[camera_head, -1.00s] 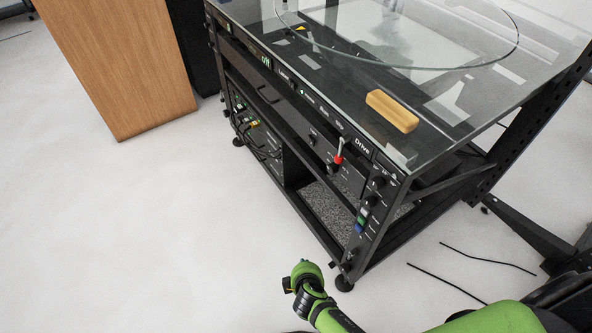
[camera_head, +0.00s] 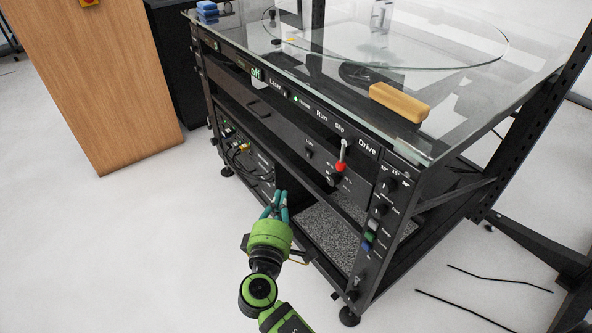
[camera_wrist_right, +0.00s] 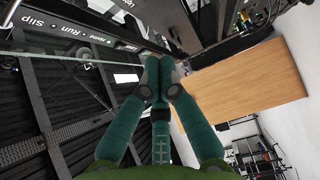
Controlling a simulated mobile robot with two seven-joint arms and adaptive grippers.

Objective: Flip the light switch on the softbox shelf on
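The black turntable rack (camera_head: 285,115) stands in the middle of the head view, with labelled controls along its front. A small switch (camera_head: 309,154) sits on the dark lower front panel, under a tiny label that seems to read "Light"; its position is too small to tell. My right gripper (camera_head: 275,197) is in front of the rack, left of and below this switch, and appears apart from it. In the right wrist view its teal fingers (camera_wrist_right: 158,75) come together at the tips with nothing between them. My left gripper is in neither current view.
A glass top (camera_head: 450,100) carries a yellow wooden block (camera_head: 399,102). Cables (camera_head: 240,148) show on the rack's left. A wooden cabinet (camera_head: 100,80) stands at left. The white floor at left is clear.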

